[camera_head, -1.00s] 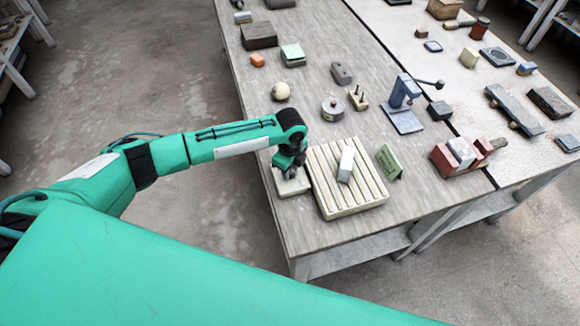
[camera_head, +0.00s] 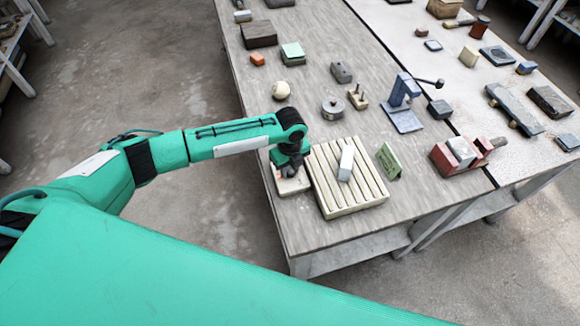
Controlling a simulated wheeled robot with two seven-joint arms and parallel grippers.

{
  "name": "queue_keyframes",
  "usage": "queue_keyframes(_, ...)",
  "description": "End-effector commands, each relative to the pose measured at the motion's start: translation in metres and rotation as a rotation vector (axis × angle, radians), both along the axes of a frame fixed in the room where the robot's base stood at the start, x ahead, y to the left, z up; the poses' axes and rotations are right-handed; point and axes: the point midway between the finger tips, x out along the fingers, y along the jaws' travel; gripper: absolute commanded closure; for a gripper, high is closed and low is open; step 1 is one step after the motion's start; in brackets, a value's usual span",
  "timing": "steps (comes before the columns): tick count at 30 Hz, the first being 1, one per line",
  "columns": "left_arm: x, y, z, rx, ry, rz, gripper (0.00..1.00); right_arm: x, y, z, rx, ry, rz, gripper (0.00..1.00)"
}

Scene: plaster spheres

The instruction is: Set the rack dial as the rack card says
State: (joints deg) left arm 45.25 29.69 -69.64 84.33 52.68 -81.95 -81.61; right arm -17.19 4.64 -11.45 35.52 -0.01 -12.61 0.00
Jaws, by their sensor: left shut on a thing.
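A small pale base (camera_head: 293,187) sits against the rack's left side. My left gripper (camera_head: 290,168) points down over this base, shut on the rack dial there. The fingers mostly hide the dial; only a small orange-red patch shows. My right gripper is not in view.
A red vise (camera_head: 461,155) is at the right. The table's front left corner is clear.

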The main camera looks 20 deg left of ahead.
Motion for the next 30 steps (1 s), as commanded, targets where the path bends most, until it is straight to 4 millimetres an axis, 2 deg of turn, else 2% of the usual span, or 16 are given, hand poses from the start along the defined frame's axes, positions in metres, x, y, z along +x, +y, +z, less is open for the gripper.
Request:
queue_keyframes(6, 0.001, -0.001, 0.001, -0.002, -0.002, -0.001, 0.92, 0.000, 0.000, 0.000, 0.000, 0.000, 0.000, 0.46)
queue_keyframes(7, 0.001, -0.001, 0.001, -0.002, -0.002, -0.001, 0.64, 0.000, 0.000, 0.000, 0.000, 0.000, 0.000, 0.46)
queue_keyframes(9, 0.000, -0.001, 0.001, -0.001, -0.001, -0.001, 0.50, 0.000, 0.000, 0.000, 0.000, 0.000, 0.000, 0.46)
queue_keyframes(10, 0.000, -0.001, 0.001, -0.001, -0.001, -0.001, 0.48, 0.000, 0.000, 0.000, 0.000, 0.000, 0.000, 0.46)
queue_keyframes(18, 0.000, 0.000, 0.001, -0.001, -0.001, 0.000, 0.48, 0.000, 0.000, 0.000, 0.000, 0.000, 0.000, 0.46)
queue_keyframes(22, 0.001, 0.000, 0.009, 0.000, -0.001, 0.001, 0.48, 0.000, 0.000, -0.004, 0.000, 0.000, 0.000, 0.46)
queue_keyframes(26, 0.001, 0.000, 0.030, -0.001, -0.006, 0.000, 0.48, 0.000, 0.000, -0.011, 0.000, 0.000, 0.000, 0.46)
queue_keyframes(30, 0.002, 0.000, 0.063, -0.001, -0.006, 0.000, 0.48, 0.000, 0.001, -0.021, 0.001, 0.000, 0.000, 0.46)
